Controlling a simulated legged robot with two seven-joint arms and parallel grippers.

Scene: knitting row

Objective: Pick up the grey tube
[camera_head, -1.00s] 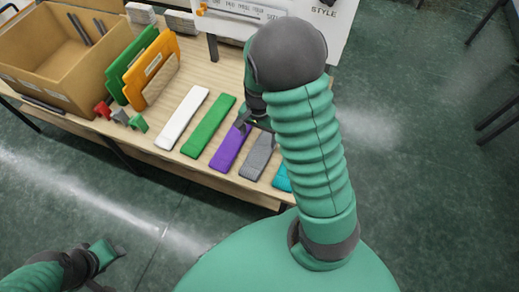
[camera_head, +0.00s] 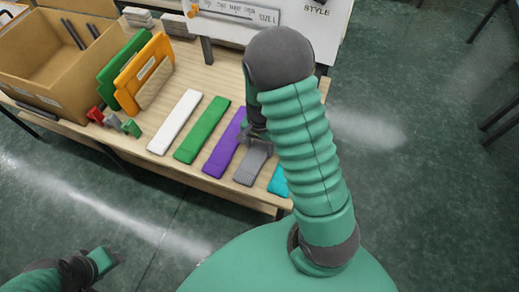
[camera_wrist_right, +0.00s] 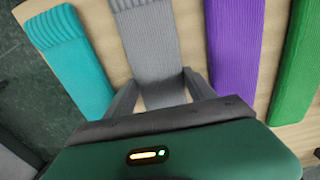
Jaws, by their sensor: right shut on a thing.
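The grey tube (camera_head: 252,165) is a flat ribbed knitted strip lying on the wooden table between the purple tube (camera_head: 226,143) and the teal tube (camera_head: 279,181). My right gripper (camera_head: 258,138) is at its far end, partly hidden by my arm. In the right wrist view my right gripper (camera_wrist_right: 160,92) has one finger on each side of the grey tube (camera_wrist_right: 148,45), shut on it. The tube still appears to rest on the table. My left gripper (camera_head: 107,260) is low at the left, away from the table, its jaws unclear.
A green tube (camera_head: 202,130) and a white tube (camera_head: 174,122) lie left of the purple one. Orange (camera_head: 143,75) and green (camera_head: 118,68) panels stand beside a cardboard box (camera_head: 50,70). A white sign board (camera_head: 290,20) stands at the back.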

